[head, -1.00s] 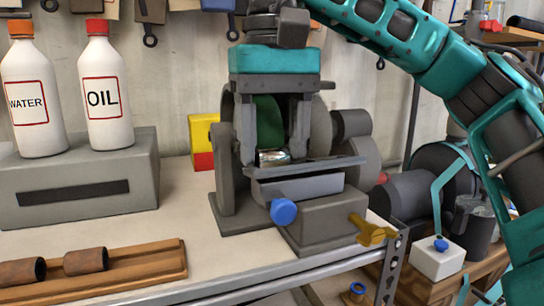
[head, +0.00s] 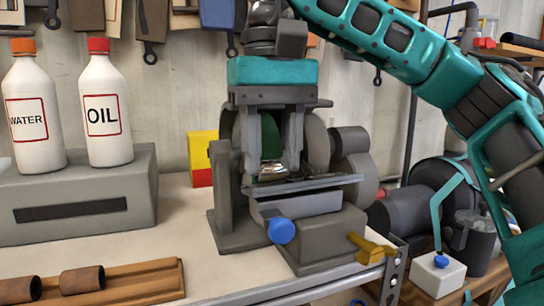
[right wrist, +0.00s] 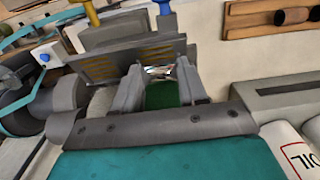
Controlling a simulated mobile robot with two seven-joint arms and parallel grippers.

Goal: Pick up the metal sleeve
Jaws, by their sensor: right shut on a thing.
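The metal sleeve is a small shiny silver piece (head: 270,171) at the grinding machine (head: 240,205), just above its grey rest plate. My right gripper (head: 271,166) points down from above, with its two grey fingers on either side of the sleeve, and is shut on it. In the right wrist view, the sleeve (right wrist: 158,72) shows as a bright strip between the fingertips (right wrist: 160,78). The fingers hide most of it. A green wheel (head: 270,135) shows behind the fingers. I cannot tell whether the sleeve touches the plate. My left gripper is not in view.
Bottles marked WATER (head: 36,115) and OIL (head: 105,115) stand on a grey block (head: 130,210) at left. Rusty tubes (head: 82,279) lie on a wooden rack (head: 140,285). A yellow and red box (head: 202,155) stands behind. A blue knob (head: 281,230) and brass handle (head: 370,247) stick out in front.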

